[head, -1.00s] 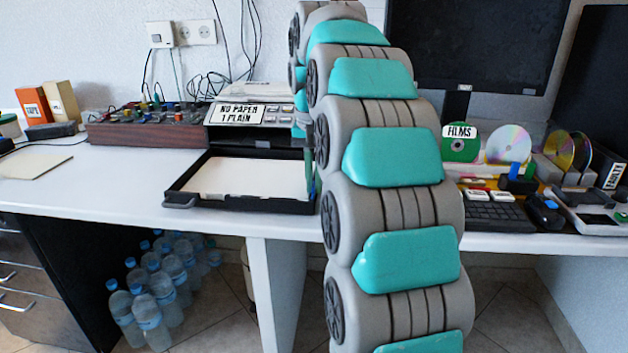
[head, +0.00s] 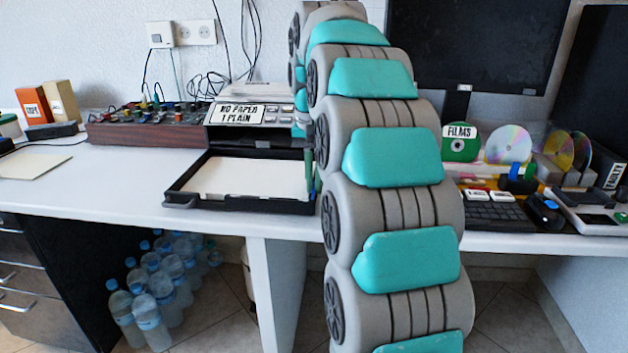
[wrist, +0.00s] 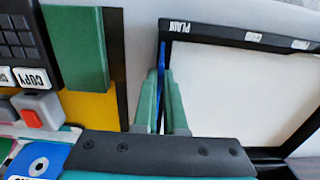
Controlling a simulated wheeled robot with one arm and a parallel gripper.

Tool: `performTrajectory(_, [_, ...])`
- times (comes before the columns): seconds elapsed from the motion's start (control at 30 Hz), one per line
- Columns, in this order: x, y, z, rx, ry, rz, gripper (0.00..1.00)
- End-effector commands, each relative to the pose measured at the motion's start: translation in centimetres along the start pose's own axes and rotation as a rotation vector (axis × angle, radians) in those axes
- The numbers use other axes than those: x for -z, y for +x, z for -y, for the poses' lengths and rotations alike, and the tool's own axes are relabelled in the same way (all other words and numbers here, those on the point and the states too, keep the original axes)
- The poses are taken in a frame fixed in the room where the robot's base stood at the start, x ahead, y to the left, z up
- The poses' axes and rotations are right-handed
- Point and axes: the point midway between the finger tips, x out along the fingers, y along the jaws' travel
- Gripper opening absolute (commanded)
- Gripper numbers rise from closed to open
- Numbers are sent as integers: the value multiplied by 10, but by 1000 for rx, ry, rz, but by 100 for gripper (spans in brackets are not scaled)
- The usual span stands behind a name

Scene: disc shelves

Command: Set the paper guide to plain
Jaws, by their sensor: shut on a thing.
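The paper tray (head: 180,190) is pulled out below the printer, with white paper (head: 245,178) lying in it. In the wrist view the tray's dark rim (wrist: 215,34) carries several small labels, and the one at the left end reads PLAIN (wrist: 180,26). The thin blue paper guide (wrist: 162,54) stands at that end, beside the PLAIN label and along the paper's edge. My gripper (wrist: 161,74) has its green fingers shut on the guide. In the head view my arm hides most of my gripper and the tray's right end.
The printer (head: 250,114) behind the tray shows NO PAPER 1 PLAIN. A mixer box (head: 145,133) stands to its left. Discs (head: 508,143), a keyboard (head: 492,215) and other desk items are at the right. The desk left of the tray is mostly clear.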

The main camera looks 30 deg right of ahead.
Motion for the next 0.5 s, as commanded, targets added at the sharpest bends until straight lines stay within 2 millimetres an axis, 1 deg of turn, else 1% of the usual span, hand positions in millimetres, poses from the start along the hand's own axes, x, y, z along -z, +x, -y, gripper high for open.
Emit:
performTrajectory(0.1, [0,-1,2,0,-1,-1,0])
performTrajectory(0.23, [0,-2,13,1,-1,-1,0])
performTrajectory(0.43, [0,-1,13,1,0,-1,0])
performTrajectory(0.47, [0,-1,13,1,0,-1,10])
performTrajectory(0.5, [0,-1,13,1,0,-1,14])
